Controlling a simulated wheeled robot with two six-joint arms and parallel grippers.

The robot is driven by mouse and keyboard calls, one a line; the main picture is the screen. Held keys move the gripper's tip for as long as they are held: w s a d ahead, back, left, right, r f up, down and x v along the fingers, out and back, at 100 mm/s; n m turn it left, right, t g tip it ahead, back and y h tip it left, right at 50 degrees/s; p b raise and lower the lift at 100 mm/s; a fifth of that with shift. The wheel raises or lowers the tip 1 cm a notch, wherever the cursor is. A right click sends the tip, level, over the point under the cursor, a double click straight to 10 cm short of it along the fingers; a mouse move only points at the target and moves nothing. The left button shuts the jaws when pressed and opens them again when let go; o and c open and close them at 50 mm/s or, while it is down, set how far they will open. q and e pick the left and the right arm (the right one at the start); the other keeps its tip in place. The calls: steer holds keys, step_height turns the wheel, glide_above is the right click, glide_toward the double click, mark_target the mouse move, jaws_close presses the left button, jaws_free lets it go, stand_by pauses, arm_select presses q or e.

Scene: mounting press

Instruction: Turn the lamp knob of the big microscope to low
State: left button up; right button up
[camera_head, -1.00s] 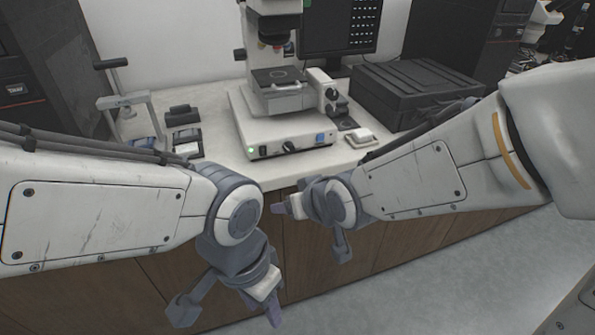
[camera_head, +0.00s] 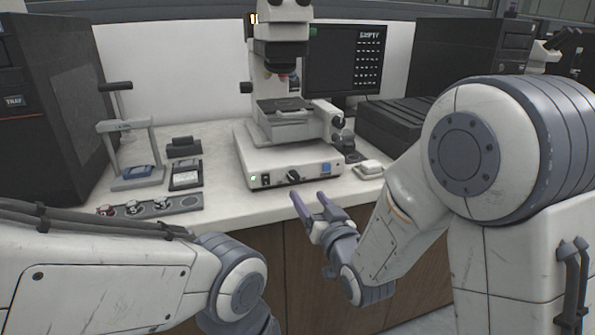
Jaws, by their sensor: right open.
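The big microscope (camera_head: 284,120) stands on the white bench. Its base front carries a green light at the left, a dark lamp knob (camera_head: 293,176) with a pale pointer near the middle, and a blue button (camera_head: 326,170) at the right. My right gripper (camera_head: 312,203) is open and empty, just in front of the bench edge, below and slightly right of the knob, apart from it. My left arm (camera_head: 237,290) comes in at the lower left; its gripper is cut off below the picture.
A small press (camera_head: 133,155) and a tray of small round parts (camera_head: 150,208) are on the bench at left. A monitor (camera_head: 345,60) stands behind. The bench strip before the microscope is clear.

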mark_target(295, 179)
steer(key=p+x, duration=0.2)
steer(key=x, duration=0.6)
steer(key=shift+w+a+f, duration=0.1)
steer(key=shift+w+f, duration=0.05)
steer(key=shift+w, duration=0.15)
arm_select(q)
step_height(295, 179, up, 3)
steer(key=shift+r, duration=0.15)
arm_select(e)
jaws_close()
